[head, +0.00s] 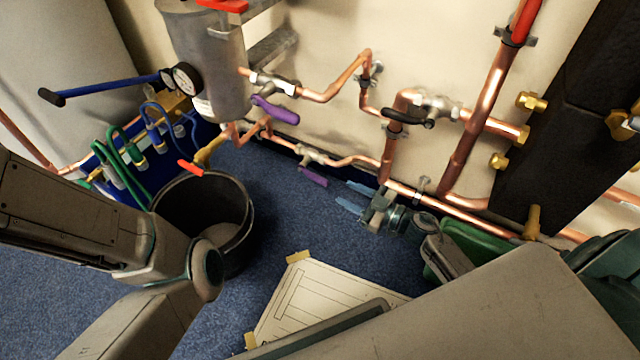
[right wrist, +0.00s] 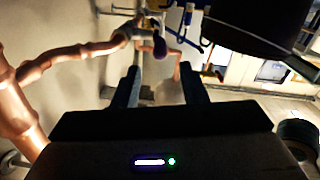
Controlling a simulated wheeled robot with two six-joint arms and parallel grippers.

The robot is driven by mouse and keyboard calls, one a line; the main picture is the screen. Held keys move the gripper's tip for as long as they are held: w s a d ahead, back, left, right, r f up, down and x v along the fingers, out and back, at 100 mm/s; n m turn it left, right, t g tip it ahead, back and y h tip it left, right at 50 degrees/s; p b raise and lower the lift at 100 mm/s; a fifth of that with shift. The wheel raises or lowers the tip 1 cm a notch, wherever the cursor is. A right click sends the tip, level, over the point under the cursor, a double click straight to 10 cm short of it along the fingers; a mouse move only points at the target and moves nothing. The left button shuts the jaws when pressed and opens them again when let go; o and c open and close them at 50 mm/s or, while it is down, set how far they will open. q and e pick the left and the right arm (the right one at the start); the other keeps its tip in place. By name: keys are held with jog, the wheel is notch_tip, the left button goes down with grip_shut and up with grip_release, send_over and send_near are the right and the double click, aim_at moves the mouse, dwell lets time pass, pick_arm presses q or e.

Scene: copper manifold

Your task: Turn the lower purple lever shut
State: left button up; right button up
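The lower purple lever (head: 313,176) sits on a valve (head: 312,156) in the low copper pipe and points down to the right. The upper purple lever (head: 276,110) is on a valve above it, beside the grey cylinder. My right gripper (head: 345,194) is just right of the lower lever, fingers apart, nothing between them, not touching it. In the right wrist view, both fingers (right wrist: 158,80) are spread, and a purple lever (right wrist: 160,46) shows beyond them, small and dark; it looks like the lower one. My left arm enters from the left; its gripper is out of view.
The low copper pipe (head: 455,212) runs along the wall beside my right gripper. A black bucket (head: 168,205) stands left of the levers. A pale board (head: 290,318) lies on the blue floor in front. Another valve with a black handle (head: 410,118) is up to the right.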

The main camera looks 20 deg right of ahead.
aim_at(320, 178)
jog(key=b+x, duration=0.3)
jog(key=x, duration=0.5)
jog(key=shift+w+a, duration=0.2)
jog(key=shift+w, duration=0.05)
jog(key=shift+w+a, duration=0.25)
jog(key=shift+w, duration=0.1)
grip_shut()
